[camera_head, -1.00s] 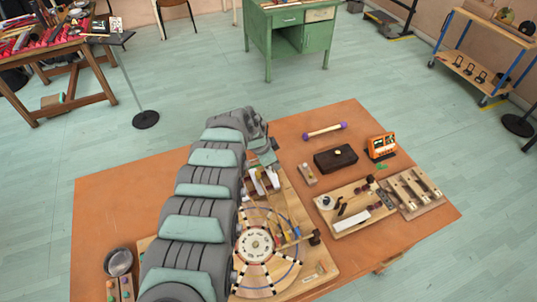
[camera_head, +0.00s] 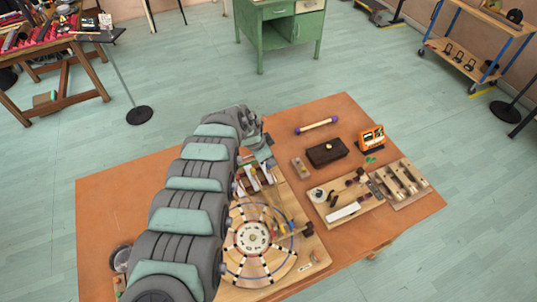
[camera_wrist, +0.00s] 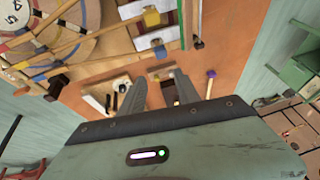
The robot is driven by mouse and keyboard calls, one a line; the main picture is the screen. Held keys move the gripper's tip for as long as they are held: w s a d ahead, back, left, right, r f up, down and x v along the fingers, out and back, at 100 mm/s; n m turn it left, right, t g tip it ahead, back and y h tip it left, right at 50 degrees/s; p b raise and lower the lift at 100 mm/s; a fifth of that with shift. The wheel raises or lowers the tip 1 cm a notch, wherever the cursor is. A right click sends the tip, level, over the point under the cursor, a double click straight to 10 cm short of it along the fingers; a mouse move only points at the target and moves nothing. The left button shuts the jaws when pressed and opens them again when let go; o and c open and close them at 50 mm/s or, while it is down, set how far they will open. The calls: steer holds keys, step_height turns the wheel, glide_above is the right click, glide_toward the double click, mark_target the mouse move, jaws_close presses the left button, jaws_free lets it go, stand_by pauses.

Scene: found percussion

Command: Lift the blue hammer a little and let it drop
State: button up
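My gripper (camera_wrist: 160,88) shows in the wrist view with two grey fingers spread apart, and nothing is visible between them. In the camera_head view the end of my arm hangs over the back of a wooden instrument board (camera_head: 318,258) with a round numbered dial (camera_head: 253,238). Wooden hammers on the board have coloured bands; a yellow one (camera_wrist: 152,18) lies beyond the fingertips. A blue band (camera_wrist: 38,77) shows on a wooden arm at the left of the wrist view. I cannot tell for sure which part is the blue hammer. The fingers touch no hammer that I can see.
The board lies on an orange table (camera_head: 120,200). To its right are a dark box (camera_head: 327,153), a purple-ended stick (camera_head: 317,125), an orange device (camera_head: 371,138) and a wooden tray of parts (camera_head: 345,212). A green cabinet (camera_head: 280,30) stands behind. The table's left part is mostly bare.

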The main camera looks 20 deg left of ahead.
steer(key=shift+v, duration=5.45)
